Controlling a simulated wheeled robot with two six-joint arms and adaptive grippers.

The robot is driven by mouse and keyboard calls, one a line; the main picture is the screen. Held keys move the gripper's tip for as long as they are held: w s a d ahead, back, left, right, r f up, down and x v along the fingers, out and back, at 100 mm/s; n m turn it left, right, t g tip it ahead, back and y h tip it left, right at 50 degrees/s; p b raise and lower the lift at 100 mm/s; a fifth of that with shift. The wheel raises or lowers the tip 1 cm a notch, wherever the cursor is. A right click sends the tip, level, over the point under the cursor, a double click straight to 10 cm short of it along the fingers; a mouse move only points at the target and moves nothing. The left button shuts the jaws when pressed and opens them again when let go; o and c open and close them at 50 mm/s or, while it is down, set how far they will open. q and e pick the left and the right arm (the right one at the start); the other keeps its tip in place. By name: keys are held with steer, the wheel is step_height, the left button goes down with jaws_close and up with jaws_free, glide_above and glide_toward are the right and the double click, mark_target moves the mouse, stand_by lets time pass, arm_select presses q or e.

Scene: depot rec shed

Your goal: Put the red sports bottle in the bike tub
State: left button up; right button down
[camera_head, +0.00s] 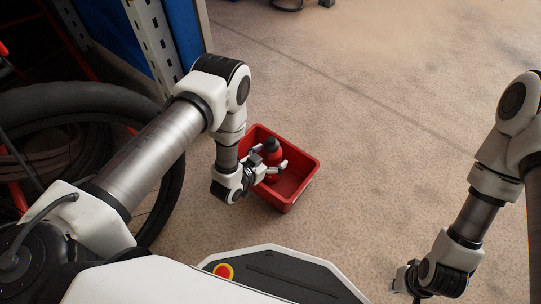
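The red sports bottle (275,157) has a black cap and stands roughly upright between the fingers of my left gripper (270,161). The fingers are on both sides of it and look closed on its body. The red bike tub (308,177) is on the floor directly behind and below the bottle in the head view. The bottle overlaps the tub's inside; its base is partly hidden, and I cannot tell whether it touches the tub floor. My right gripper (412,288) hangs low at the bottom right, away from the tub, its fingers partly out of view.
A bicycle wheel (170,190) with a black tyre stands at the left, close to my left arm. A perforated metal post (150,45) and blue panel (186,30) are behind it. The concrete floor (400,110) right of the tub is clear.

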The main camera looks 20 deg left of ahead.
arm_select(q)
steer(key=shift+r, duration=0.25)
steer(key=s+a+r+n+g+y+p, duration=0.2)
steer(key=s+a+r+g, duration=0.15)
steer(key=s, duration=0.55)
steer(key=s+a+r+n+g+y+p, duration=0.1)
steer(key=s+a+r+g+p, duration=0.3)
steer(key=s, duration=0.6)
steer(key=s+a+r+n+g+y+p, duration=0.1)
steer(key=s+a+r+n+g+y, duration=0.1)
steer(key=s+g, duration=0.5)
step_height(320, 180, up, 38)
steer(key=s+t+p, duration=0.2)
steer(key=p, duration=3.6)
steer(key=shift+d+m, duration=0.2)
steer(key=shift+m, duration=0.1)
